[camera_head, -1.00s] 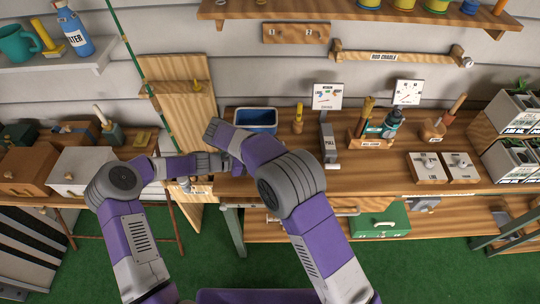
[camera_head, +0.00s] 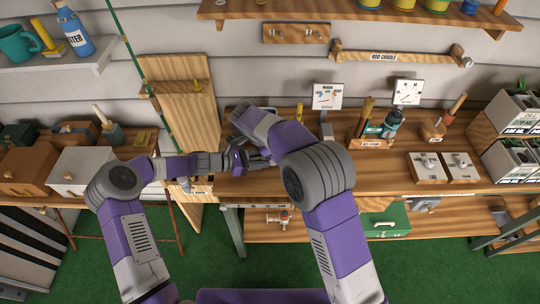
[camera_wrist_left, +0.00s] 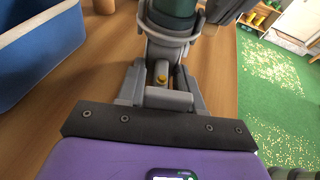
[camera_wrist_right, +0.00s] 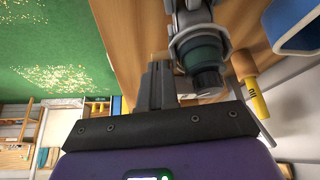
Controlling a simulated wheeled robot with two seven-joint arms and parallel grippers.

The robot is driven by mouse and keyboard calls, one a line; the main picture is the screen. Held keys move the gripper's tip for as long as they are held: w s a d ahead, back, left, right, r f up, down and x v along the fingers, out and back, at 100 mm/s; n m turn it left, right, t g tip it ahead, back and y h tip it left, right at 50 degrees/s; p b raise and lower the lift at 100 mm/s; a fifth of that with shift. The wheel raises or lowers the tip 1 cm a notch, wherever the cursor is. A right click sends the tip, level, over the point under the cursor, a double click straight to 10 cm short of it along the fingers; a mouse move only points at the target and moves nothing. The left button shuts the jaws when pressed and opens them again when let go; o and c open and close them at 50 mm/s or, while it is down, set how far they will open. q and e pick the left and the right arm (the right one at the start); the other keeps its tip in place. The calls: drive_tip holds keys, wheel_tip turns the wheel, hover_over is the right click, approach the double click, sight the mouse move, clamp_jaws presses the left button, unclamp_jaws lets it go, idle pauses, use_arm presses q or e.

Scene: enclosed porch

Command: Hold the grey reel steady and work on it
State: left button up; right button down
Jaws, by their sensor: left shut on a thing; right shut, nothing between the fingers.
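The reel, grey with a dark green drum, shows in the right wrist view (camera_wrist_right: 205,65) and at the top of the left wrist view (camera_wrist_left: 176,8). My left gripper (camera_wrist_left: 168,45) is shut on it and holds it just over the wooden bench top. My right gripper (camera_wrist_right: 158,78) is shut and empty, with its fingers beside the reel. I cannot tell whether they touch it. In the head view my two hands meet at the bench's left front part, and my right forearm and hand largely hide the reel.
A blue bin (camera_wrist_left: 38,45) stands close by on the bench (camera_head: 370,170). A yellow-handled tool (camera_wrist_right: 255,100) stands near the reel. A tool holder (camera_head: 368,143) and two white-topped boxes (camera_head: 428,166) stand farther right. The bench front between them is clear.

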drive_tip(key=d+y, duration=0.1)
drive_tip(key=y, duration=0.1)
drive_tip(key=g+y, duration=0.1)
drive_tip(key=y, duration=0.1)
drive_tip(key=shift+w+d+f, duration=0.1)
drive_tip(key=shift+w+d, duration=0.1)
drive_tip(key=shift+d, duration=0.2)
drive_tip(key=y, duration=0.1)
drive_tip(key=d+y, duration=0.1)
drive_tip(key=shift+w+d+f+g+y, duration=0.15)
drive_tip(key=shift+w+f+g+y, duration=0.15)
drive_tip(key=shift+f+g, duration=0.1)
drive_tip(key=shift+d, duration=0.15)
drive_tip(key=shift+f, duration=0.1)
